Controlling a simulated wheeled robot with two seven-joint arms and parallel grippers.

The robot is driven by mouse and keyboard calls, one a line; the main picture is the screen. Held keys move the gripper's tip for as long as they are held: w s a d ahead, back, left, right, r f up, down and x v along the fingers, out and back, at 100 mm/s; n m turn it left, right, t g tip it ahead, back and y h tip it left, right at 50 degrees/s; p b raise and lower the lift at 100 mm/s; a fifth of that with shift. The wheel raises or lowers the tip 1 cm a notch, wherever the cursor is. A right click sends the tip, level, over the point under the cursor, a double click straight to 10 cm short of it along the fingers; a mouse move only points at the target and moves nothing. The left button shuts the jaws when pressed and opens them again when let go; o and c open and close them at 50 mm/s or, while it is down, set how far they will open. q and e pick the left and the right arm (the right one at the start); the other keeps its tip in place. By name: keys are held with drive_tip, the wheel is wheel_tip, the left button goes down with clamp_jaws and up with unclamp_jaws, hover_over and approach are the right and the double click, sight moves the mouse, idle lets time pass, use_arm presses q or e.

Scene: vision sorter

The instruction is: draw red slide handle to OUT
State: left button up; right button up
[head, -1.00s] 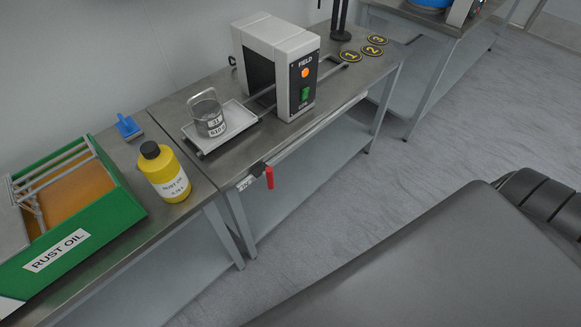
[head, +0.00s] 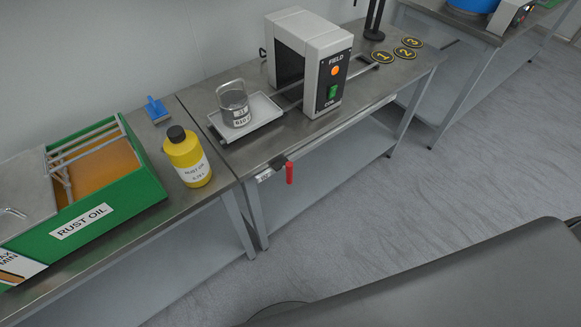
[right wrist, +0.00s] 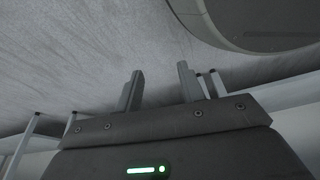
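The red slide handle (head: 289,173) hangs at the front edge of the metal bench in the head view, beside a black bracket and a small white label (head: 265,175) too small to read. A white tray (head: 265,108) on rails holds a grey metal container (head: 235,107) with a raised handle, left of the white FIELD machine (head: 308,62). My right gripper (right wrist: 159,88) shows in the right wrist view with its two fingers apart and nothing between them. It is over bare floor, with no handle in that view. My left gripper is in neither view.
A yellow RUST OIL bottle (head: 188,158) and a green RUST OIL bin (head: 148,188) stand on the left bench, with a blue brush-like tool (head: 156,108) behind. Numbered yellow-black discs (head: 382,57) lie right of the machine. The grey floor (head: 370,215) before the bench is open.

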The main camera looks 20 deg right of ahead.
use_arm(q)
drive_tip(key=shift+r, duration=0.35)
use_arm(e)
drive_tip(key=w+a+r+t+y, duration=0.1)
drive_tip(key=w+r+t, duration=0.1)
drive_tip(key=w+r, duration=0.3)
drive_tip(key=w+r+t, duration=0.2)
drive_tip(key=w, duration=0.5)
drive_tip(key=n+t+y+p, duration=0.2)
drive_tip(key=n+t+y, duration=0.2)
drive_tip(key=t+y, duration=0.35)
approach(292, 171)
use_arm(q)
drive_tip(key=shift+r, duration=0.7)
use_arm(e)
drive_tip(key=shift+w+y, duration=0.25)
drive_tip(key=shift+w, duration=0.1)
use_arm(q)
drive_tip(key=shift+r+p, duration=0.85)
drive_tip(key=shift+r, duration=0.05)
use_arm(e)
drive_tip(key=shift+x, duration=5.3)
